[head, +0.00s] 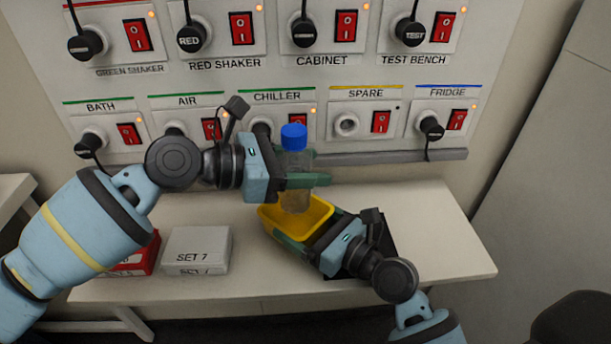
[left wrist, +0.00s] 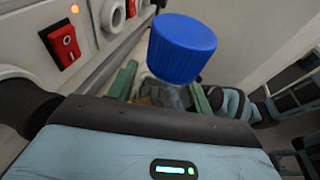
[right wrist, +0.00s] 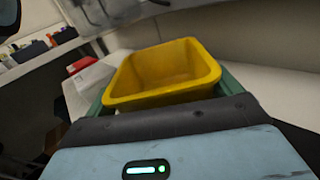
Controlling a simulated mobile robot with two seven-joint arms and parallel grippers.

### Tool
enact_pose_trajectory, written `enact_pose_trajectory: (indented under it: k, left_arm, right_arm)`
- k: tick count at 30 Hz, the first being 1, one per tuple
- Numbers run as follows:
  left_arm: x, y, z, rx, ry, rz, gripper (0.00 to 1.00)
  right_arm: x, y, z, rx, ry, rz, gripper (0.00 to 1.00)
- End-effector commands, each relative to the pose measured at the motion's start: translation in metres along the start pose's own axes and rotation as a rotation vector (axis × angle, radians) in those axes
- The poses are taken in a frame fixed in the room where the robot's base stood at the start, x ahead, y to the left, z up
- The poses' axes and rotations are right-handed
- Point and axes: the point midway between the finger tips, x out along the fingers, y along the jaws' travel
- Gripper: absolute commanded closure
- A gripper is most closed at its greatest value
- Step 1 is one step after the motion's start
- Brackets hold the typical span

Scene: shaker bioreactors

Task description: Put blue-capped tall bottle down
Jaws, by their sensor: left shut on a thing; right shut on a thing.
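The blue-capped tall bottle (head: 295,160) is clear and upright in the head view, with its lower end in front of or over the yellow tub. My left gripper (head: 305,181) is shut on it. The blue cap fills the upper middle of the left wrist view (left wrist: 182,48); the bottle's lower part is hidden there. My right gripper (head: 306,243) is shut on the yellow tub (head: 322,216), just below the left gripper. The tub shows large in the right wrist view (right wrist: 165,72), between the green fingers, and its visible inside looks empty there.
A white box marked SET 7 (head: 196,250) and a red box (head: 140,256) stand on the white table (head: 440,225), left of the tub. A dark flat thing (head: 385,240) lies partly behind my right gripper. A wall panel (head: 210,60) with plugs and red switches rises behind. The table's right part is clear.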

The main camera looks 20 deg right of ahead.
Motion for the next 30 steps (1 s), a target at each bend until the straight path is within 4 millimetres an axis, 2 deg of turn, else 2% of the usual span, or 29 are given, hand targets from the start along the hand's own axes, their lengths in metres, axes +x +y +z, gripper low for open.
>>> enact_pose_trajectory:
  k: [3, 6, 30]
  left_arm:
    - [0.004, 0.0, -0.016, -0.002, -0.001, 0.0, 0.83]
    - [0.006, 0.0, -0.022, 0.0, -0.001, 0.001, 0.83]
    - [0.009, 0.0, -0.035, 0.001, -0.002, 0.001, 0.83]
  right_arm:
    - [0.0, 0.0, 0.0, 0.0, 0.0, 0.0, 0.34]
    - [0.0, 0.0, 0.0, 0.0, 0.0, 0.0, 0.34]
    - [0.0, 0.0, 0.0, 0.0, 0.0, 0.0, 0.34]
